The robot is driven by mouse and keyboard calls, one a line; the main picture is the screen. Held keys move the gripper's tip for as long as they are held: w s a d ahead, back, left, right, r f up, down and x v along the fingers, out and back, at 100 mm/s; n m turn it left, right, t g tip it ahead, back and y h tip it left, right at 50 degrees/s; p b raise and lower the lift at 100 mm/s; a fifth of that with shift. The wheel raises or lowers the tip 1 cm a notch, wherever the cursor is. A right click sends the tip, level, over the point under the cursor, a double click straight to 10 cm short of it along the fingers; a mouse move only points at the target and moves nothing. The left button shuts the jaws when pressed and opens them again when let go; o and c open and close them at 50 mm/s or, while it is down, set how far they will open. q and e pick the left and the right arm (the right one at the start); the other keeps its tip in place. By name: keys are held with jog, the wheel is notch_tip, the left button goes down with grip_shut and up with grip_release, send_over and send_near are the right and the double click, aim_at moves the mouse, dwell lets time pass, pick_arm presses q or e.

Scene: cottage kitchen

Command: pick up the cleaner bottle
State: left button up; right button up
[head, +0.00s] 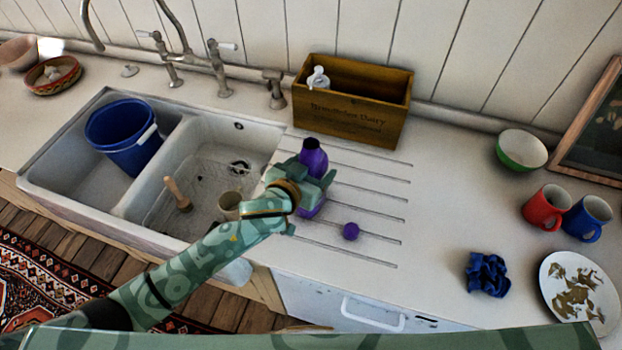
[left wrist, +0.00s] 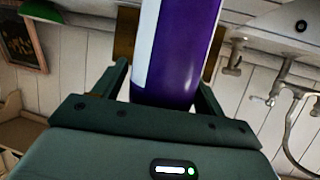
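The purple cleaner bottle (head: 314,157) stands on the ribbed draining board right of the sink, its dark neck upward. In the left wrist view the fingers (left wrist: 165,75) are spread on both sides of the bottle, with a narrow gap at the left one. Contact at the right finger is unclear. My right gripper is not in view.
A wooden crate (head: 350,118) with a white pump bottle (head: 318,78) stands behind. The double sink (head: 70,165) holds a blue bucket (head: 125,140). A blue cloth (head: 487,274), mugs and a soiled plate are to the right.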

pick_arm(q)
jog(key=c, duration=0.9)
jog(key=shift+c, duration=0.2)
jog(key=shift+r, duration=0.1)
jog(key=shift+r, duration=0.1)
